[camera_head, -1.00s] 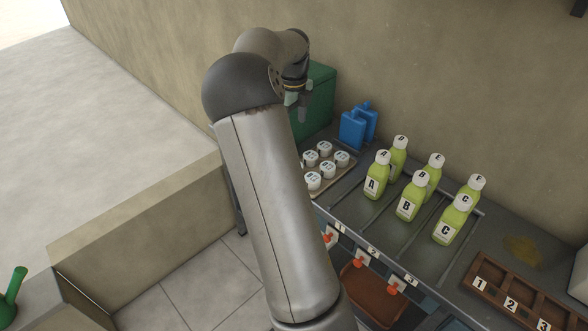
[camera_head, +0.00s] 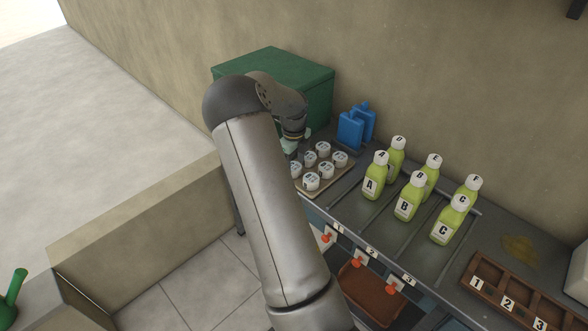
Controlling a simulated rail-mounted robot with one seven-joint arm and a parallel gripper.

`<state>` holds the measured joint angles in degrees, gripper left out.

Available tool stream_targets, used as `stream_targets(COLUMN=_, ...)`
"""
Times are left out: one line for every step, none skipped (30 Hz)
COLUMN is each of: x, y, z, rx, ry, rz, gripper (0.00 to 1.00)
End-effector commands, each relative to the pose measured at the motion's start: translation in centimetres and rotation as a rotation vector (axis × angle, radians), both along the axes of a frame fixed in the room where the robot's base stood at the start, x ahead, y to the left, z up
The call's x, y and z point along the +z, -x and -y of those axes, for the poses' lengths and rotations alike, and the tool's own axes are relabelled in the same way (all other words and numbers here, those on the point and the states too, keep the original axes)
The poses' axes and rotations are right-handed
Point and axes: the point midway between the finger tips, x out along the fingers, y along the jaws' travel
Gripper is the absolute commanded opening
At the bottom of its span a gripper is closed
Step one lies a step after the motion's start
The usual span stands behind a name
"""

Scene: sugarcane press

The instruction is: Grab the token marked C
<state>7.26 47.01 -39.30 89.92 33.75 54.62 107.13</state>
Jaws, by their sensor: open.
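Several white round tokens (camera_head: 323,149) stand in rows on a brown tray (camera_head: 343,172) at the left end of the dark counter. Their dark markings are too small to read, so I cannot tell which one is marked C. My gripper (camera_head: 292,150) is open at the tray's back left, close to the tokens. Its fingers are partly hidden by my arm, and I cannot tell whether they touch a token. My arm also covers the left part of the tray.
Green bottles lettered A (camera_head: 374,177), B (camera_head: 408,197) and C (camera_head: 448,220) stand right of the tray, with more behind. Blue containers (camera_head: 355,127) stand behind the tray. A green box (camera_head: 285,75) is behind my gripper. A numbered wooden rack (camera_head: 505,290) sits at right.

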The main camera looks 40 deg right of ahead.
Motion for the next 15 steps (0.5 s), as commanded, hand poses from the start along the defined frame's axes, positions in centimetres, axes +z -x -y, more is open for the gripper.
stream_targets(x=-0.52, y=0.05, z=0.02, rx=-0.001, ry=0.0, rz=-0.001, gripper=0.57)
stream_targets(x=-0.72, y=0.03, z=0.04, rx=-0.001, ry=0.001, rz=-0.001, gripper=0.57)
stream_targets(x=-0.92, y=0.02, z=0.04, rx=-0.001, ry=0.001, rz=0.0, gripper=0.57)
stream_targets(x=-1.02, y=0.01, z=0.04, rx=-0.001, ry=0.001, rz=0.0, gripper=0.57)
stream_targets(x=-1.07, y=0.01, z=0.04, rx=-0.001, ry=0.001, rz=0.0, gripper=0.57)
stream_targets(x=-1.1, y=0.0, z=0.03, rx=0.0, ry=0.001, rz=0.0, gripper=0.57)
stream_targets(x=-1.09, y=-0.01, z=0.03, rx=0.0, ry=0.001, rz=0.0, gripper=0.57)
stream_targets(x=-1.09, y=-0.01, z=0.03, rx=0.0, ry=0.001, rz=0.001, gripper=0.57)
stream_targets(x=-1.08, y=0.0, z=0.02, rx=0.0, ry=0.001, rz=0.0, gripper=0.57)
stream_targets(x=-1.08, y=0.0, z=0.02, rx=0.0, ry=0.001, rz=0.0, gripper=0.57)
stream_targets(x=-1.08, y=0.0, z=0.02, rx=0.0, ry=0.001, rz=0.0, gripper=0.52)
stream_targets(x=-1.07, y=0.0, z=0.02, rx=0.0, ry=0.001, rz=0.0, gripper=0.4)
stream_targets(x=-1.07, y=0.0, z=0.02, rx=0.0, ry=0.001, rz=0.0, gripper=0.32)
stream_targets(x=-1.07, y=0.0, z=0.02, rx=0.0, ry=0.001, rz=0.0, gripper=0.24)
stream_targets(x=-1.06, y=0.0, z=0.02, rx=0.0, ry=0.001, rz=0.0, gripper=0.23)
